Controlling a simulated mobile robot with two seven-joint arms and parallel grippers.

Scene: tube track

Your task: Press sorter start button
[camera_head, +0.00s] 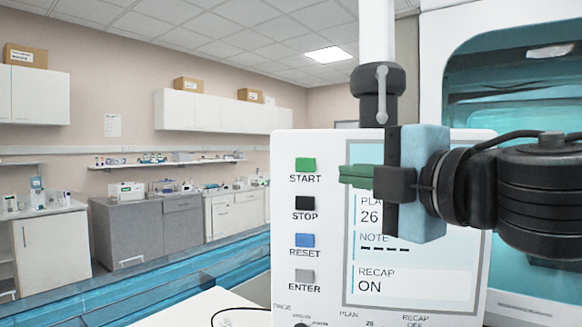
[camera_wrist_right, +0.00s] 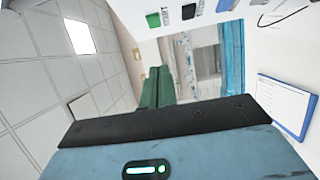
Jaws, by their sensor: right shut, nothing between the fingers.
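The green START button (camera_head: 305,165) is the top one in a column on the left of the white sorter panel (camera_head: 283,230). It also shows at the top of the right wrist view (camera_wrist_right: 153,20). My right gripper (camera_head: 345,174) has green fingers, shut and empty, pointing left. In the head view its tips are to the right of the START button at about its height, over the left part of the screen. A gap shows between tips and button; the depth to the panel is hard to tell. In the wrist view the shut fingers (camera_wrist_right: 158,72) appear below the button. My left gripper is not in view.
Below START are the black STOP button (camera_head: 305,203), blue RESET button (camera_head: 305,240) and grey ENTER button (camera_head: 304,276). The lit screen (camera_head: 415,285) lies right of them, partly hidden by my gripper. A teal-windowed machine (camera_head: 432,75) stands at right. Lab counters stand far back.

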